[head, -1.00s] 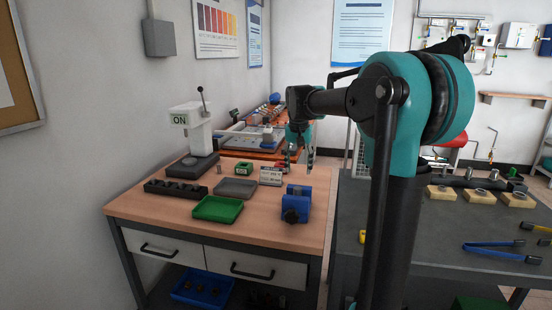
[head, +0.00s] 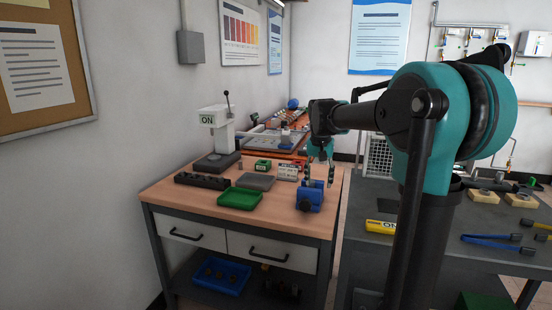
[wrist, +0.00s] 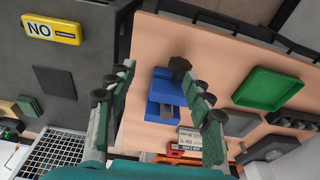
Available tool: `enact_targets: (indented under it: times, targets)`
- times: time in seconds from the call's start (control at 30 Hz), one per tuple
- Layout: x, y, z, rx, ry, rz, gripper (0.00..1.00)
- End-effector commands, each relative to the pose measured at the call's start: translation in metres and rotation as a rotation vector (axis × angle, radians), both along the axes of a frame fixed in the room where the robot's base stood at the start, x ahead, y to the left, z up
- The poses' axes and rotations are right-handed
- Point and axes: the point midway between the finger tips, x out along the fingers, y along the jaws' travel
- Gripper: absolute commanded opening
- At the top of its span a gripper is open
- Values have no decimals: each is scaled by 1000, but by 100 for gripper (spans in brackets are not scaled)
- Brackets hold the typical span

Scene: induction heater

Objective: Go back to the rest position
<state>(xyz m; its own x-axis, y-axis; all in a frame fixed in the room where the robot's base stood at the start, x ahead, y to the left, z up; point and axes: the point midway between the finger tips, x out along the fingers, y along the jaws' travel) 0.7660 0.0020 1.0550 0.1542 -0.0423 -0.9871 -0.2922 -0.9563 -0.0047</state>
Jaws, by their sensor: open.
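My gripper (head: 320,174) hangs in the air over the right end of the wooden workbench (head: 165,196) in the head view. In the wrist view, its two green-and-grey fingers (wrist: 160,75) stand well apart with nothing between them. A blue vise-like block (head: 309,199) sits on the bench below and just in front of the gripper. The block also shows in the wrist view (wrist: 163,91), between and beyond the fingers. My arm is bent, with the forearm reaching left from the teal elbow.
A green tray (head: 240,198), grey tray (head: 256,181), black holder (head: 201,180) and white press with an ON sign (head: 221,130) stand on the bench. A dark table (head: 500,215) with a yellow sign (head: 381,227) and blue tongs is at right. A narrow gap separates them.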

Motion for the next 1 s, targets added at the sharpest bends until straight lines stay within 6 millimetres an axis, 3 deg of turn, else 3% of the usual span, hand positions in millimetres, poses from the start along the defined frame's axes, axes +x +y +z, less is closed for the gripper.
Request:
enact_targets:
  times: [0.27,0.47,0.57,0.8,0.9,1.0]
  targets:
    - [-34,-10,-32,2,-28,42,52]
    - [-76,-19,-70,3,-62,92,52]
    - [-108,-25,-97,0,-86,127,52]
    - [-217,-39,-183,-16,-166,235,52]
    - [-249,-41,-207,-25,-188,265,52]
    - [-269,-42,-221,-30,-201,284,52]
